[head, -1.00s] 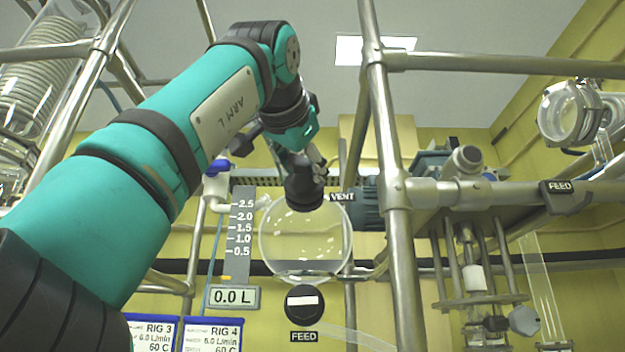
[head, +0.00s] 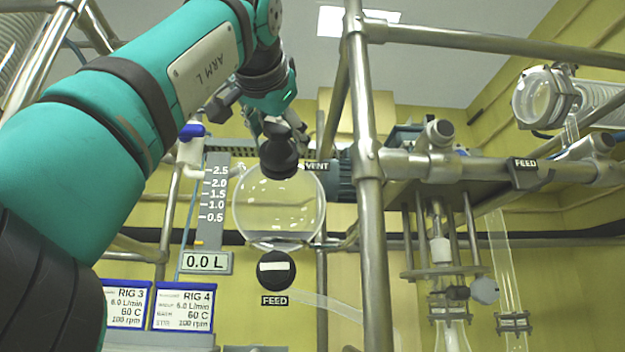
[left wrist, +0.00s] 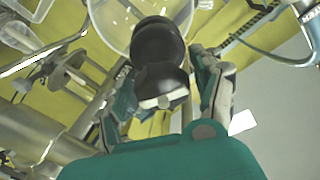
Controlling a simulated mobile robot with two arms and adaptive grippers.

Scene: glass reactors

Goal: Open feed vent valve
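The feed vent valve (head: 280,160) is a black cap with a knob-like handle on top of a round glass vessel (head: 278,212), beside the VENT label (head: 317,167). My left gripper (head: 284,125) comes down at the valve from above and partly hides its top. In the left wrist view the black valve (left wrist: 158,42) and its handle lie between the two fingers of my left gripper (left wrist: 165,88). The fingers are spread, with a gap at the right finger; contact at the left finger is unclear. My right gripper is in neither current view.
A steel post (head: 368,200) stands just right of the vessel. A level scale (head: 214,200) and a 0.0 L display (head: 206,262) are at its left. A second black round fitting (head: 276,270) with a FEED label sits below the vessel.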

